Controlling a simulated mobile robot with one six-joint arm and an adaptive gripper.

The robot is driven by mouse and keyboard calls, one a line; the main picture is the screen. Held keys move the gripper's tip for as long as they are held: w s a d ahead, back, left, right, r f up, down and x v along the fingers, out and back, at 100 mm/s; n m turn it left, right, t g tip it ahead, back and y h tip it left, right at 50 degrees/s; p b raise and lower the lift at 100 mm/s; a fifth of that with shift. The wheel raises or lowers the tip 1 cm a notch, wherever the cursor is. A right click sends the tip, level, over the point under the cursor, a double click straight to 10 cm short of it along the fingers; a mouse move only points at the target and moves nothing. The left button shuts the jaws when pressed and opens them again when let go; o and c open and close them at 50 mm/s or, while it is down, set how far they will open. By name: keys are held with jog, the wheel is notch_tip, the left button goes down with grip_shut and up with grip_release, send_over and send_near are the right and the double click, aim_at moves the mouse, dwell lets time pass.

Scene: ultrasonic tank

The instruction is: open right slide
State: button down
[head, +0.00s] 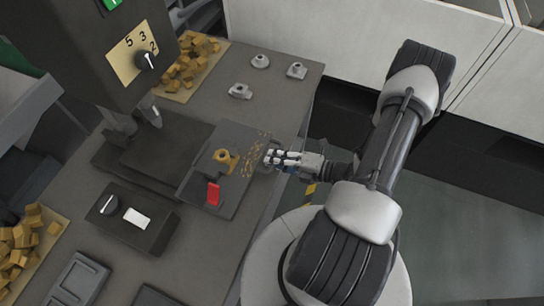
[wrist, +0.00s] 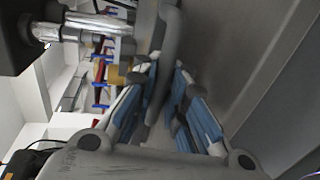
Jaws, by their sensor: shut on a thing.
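The right slide appears to be the dark flat plate (head: 238,190) at the right of the machine's bed, near the bench edge; a brass-coloured part (head: 224,158) and a red block (head: 213,194) sit on it. My gripper (head: 270,158) is at the right edge of this plate, reaching in from the right. In the wrist view my gripper (wrist: 160,100), with blue-padded fingers, is shut on a grey curved bar handle (wrist: 176,40). The lower part of the handle is hidden between the fingers. In the head view my fingers cover the handle.
The machine column with a dial (head: 146,60) stands at the upper left. A control box (head: 133,219) is to the left of the plate. Small metal parts (head: 240,91) lie on the bench (head: 280,110) behind. Wooden blocks (head: 185,66) fill a tray.

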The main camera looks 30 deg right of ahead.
jog(key=shift+r, duration=0.1)
jog(key=c, duration=1.6)
grip_release()
jog(key=shift+c, duration=0.2)
jog(key=v, duration=1.2)
